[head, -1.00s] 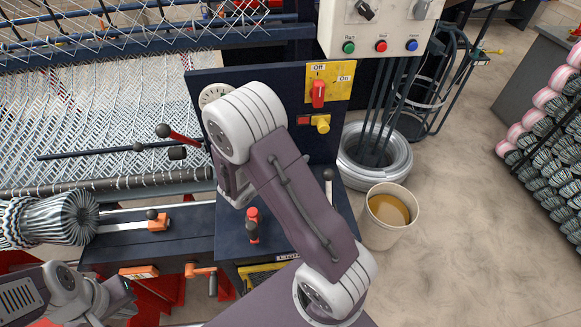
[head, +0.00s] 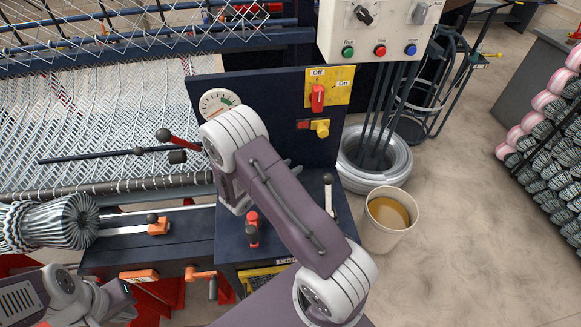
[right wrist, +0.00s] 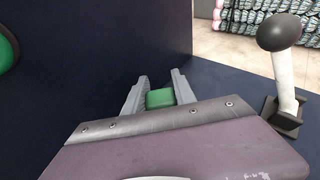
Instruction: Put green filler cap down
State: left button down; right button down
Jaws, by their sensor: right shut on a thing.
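The green filler cap (right wrist: 160,98) is a small green block in the right wrist view. It sits between the two grey fingers of my right gripper (right wrist: 156,92), which is shut on it. The cap is in front of a dark blue vertical panel (right wrist: 110,45), above a dark blue surface; whether it touches that surface I cannot tell. In the head view my right arm hides the cap and most of that gripper. My left arm shows at the bottom left of the head view, but its jaws are not visible.
A lever with a black knob (right wrist: 279,32) stands right of my right gripper. A green round part (right wrist: 6,50) is on the panel's left. In the head view, a red-handled lever (head: 253,228) stands near my arm, and a bucket (head: 385,235) stands on the floor.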

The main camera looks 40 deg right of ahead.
jog(key=c, duration=1.3)
grip_release()
jog(key=shift+f, duration=0.1)
jog(key=shift+w, duration=0.1)
jog(key=v, duration=1.2)
jog(key=shift+r+b, duration=0.25)
jog(key=shift+b, duration=0.15)
